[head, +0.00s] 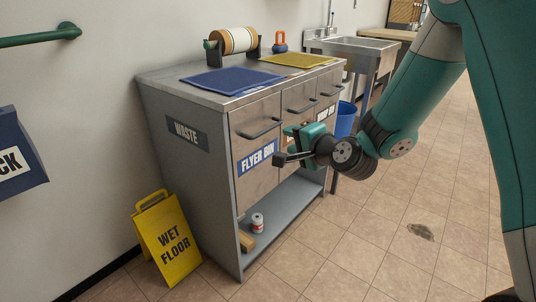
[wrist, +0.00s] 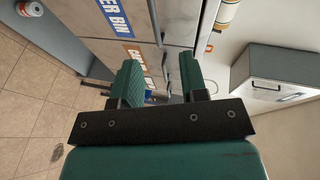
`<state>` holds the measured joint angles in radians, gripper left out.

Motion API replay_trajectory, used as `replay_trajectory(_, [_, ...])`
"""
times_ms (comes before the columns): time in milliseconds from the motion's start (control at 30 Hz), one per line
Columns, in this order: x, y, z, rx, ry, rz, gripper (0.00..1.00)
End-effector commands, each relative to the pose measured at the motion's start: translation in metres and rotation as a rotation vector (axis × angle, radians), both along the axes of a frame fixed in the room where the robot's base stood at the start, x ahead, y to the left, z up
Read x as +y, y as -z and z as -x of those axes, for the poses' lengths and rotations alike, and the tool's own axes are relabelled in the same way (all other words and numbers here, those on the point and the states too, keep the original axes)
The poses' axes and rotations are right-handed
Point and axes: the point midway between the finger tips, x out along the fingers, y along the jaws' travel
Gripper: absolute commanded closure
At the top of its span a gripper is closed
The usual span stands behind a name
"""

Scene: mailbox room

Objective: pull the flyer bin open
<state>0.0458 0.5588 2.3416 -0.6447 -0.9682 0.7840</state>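The flyer bin (head: 257,180) is the left front of a grey cabinet, with a blue FLYER BIN label (head: 257,158) and a dark bar handle (head: 261,129) above it. Its front looks flush with its neighbours, so it appears shut. My gripper (head: 284,145) is open and empty, in front of the cabinet, to the right of and slightly below that handle. In the wrist view my two green fingers (wrist: 161,78) are apart, with an orange-labelled bin behind them. The blue flyer label (wrist: 113,15) shows at the top there. I see no contact with the handle.
A yellow wet floor sign (head: 168,240) stands left of the cabinet. A blue bucket (head: 345,119) and a sink (head: 350,45) are at its right. A can (head: 257,220) sits on the lower shelf.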

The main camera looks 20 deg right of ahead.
Motion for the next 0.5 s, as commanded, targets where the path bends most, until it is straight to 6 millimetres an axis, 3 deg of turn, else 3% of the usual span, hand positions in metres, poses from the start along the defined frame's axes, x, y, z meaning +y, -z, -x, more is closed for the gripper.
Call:
replay_trajectory(33, [-0.008,0.018,-0.005,-0.011,0.039,-0.029,0.60])
replay_trajectory(100, [-0.015,0.023,-0.009,-0.028,0.076,-0.057,0.60])
replay_trajectory(267, [-0.017,0.024,-0.021,-0.040,0.099,-0.075,0.60])
replay_trajectory(500, [-0.005,0.032,-0.066,-0.041,0.095,-0.072,0.60])
